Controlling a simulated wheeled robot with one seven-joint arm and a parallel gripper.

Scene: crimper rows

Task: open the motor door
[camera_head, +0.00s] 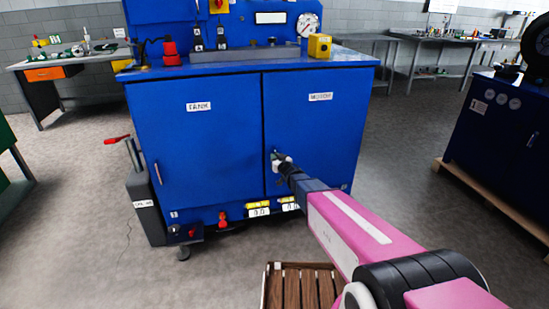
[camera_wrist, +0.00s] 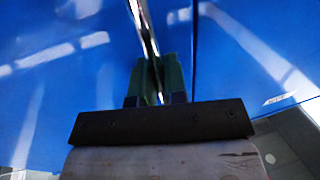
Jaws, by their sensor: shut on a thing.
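The motor door (camera_head: 320,115) is the right blue door of the machine cabinet, with a white label reading MOTOR. It looks closed, its left edge along the seam with the tank door (camera_head: 205,135). My gripper (camera_head: 279,160) is at the left edge of the motor door. In the wrist view, my gripper's dark green fingers (camera_wrist: 158,78) are shut on a shiny metal handle bar (camera_wrist: 143,22) close to the blue panel and a dark seam. The handle is mostly hidden by my gripper in the head view.
A slatted wooden pallet (camera_head: 268,290) lies on the floor in front, below my arm. A lever post with a red grip (camera_head: 117,140) stands at the cabinet's left. Another blue machine (camera_head: 500,125) stands at the right. Grey floor between is clear.

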